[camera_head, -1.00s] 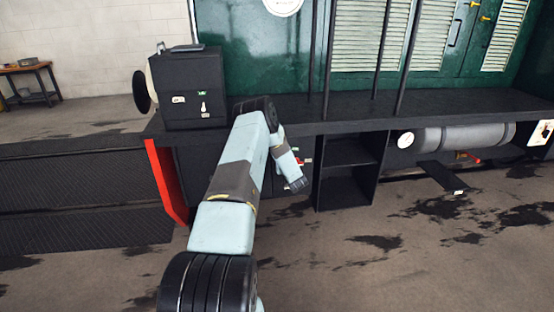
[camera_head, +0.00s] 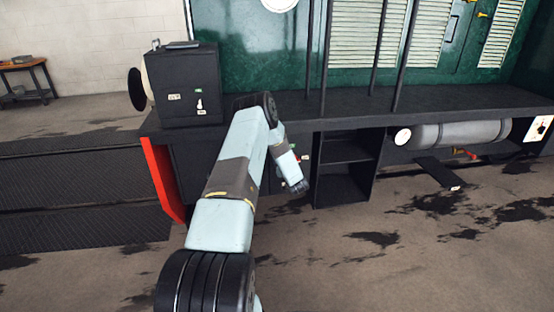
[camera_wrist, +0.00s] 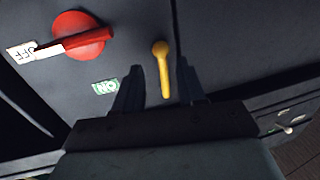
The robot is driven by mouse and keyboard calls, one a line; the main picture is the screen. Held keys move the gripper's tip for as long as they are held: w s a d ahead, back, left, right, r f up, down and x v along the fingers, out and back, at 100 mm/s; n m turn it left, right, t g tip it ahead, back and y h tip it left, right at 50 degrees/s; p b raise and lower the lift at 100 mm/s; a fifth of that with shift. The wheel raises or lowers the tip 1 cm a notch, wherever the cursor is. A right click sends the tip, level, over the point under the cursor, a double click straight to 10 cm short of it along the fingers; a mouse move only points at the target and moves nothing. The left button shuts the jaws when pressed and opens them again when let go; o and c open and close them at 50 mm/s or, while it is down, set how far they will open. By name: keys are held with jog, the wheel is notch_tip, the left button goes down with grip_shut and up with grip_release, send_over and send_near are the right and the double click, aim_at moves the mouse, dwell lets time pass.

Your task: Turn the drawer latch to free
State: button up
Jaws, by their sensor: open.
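In the wrist view, a red rotary switch (camera_wrist: 82,36) sits on a dark panel, with its bar pointing at a white OFF tag (camera_wrist: 22,52). A green ON tag (camera_wrist: 105,87) is below it. A yellow lever (camera_wrist: 162,68) with a round head stands right of the switch. My gripper (camera_wrist: 160,92) is open, its two fingers either side of the yellow lever's lower end; contact cannot be told. A small pale lever (camera_wrist: 288,129) with tags shows at the right. Which lever is the drawer latch is not clear. In the head view my gripper (camera_head: 300,187) is before the cabinet front.
A black box (camera_head: 182,80) with a white lever (camera_head: 199,104) stands on the dark deck (camera_head: 430,105). An open shelf (camera_head: 346,165) and a grey cylinder (camera_head: 460,133) are below the deck. A red upright edge (camera_head: 163,180) is left of my arm. Floor in front is clear.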

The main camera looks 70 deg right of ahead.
jog(key=v, duration=1)
jog(key=shift+a, duration=0.1)
jog(key=shift+c, duration=0.4)
